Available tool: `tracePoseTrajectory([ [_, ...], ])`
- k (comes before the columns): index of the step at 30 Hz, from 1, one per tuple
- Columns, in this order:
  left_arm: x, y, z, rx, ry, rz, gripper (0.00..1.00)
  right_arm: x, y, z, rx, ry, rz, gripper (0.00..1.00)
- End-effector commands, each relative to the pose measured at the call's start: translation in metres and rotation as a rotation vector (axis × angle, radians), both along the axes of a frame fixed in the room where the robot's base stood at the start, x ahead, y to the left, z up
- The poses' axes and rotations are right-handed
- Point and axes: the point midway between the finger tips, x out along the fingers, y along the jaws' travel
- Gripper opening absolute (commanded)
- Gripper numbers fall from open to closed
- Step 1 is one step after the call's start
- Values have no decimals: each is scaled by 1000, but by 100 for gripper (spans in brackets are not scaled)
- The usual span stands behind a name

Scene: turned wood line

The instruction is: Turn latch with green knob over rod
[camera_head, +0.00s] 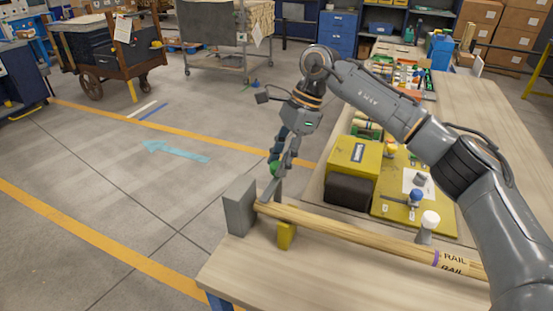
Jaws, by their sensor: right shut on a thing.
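A pale wooden rod (350,232) marked RAIL lies along the front of the workbench. Its left end is at a grey block (240,206), and a yellow support (287,235) stands under it near that end. A small green knob (274,167) shows above the rod's left end, beside a thin grey latch piece (268,191) that slants up from near the block. My right gripper (281,164) points down there, its fingers shut on the green knob and partly hiding it. The exact lie of the latch is hard to tell. My left gripper is not in view.
A yellow box (352,155) with a dark front and a yellow board (387,210) with small knobs stand behind the rod. A white-capped peg (429,222) stands close to the rod. The bench front is clear. Carts stand far off on the floor.

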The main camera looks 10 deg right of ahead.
Motion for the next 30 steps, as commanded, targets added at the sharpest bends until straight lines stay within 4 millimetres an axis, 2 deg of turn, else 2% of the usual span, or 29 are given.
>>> tracePoseTrajectory([
  [5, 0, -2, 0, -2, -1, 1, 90, 0, 0, 1, 0, -3, 2, 0],
  [6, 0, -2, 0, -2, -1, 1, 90, 0, 0, 1, 0, -3, 2, 35],
  [9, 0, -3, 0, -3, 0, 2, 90, 0, 0, 1, 0, -2, 1, 55],
  [20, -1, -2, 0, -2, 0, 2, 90, 0, -1, 3, 0, -1, 1, 56],
  [25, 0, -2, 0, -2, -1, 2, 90, 2, -9, 24, 2, -4, -2, 56],
  [30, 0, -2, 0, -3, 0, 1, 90, 5, -23, 59, 2, -5, -1, 56],
])
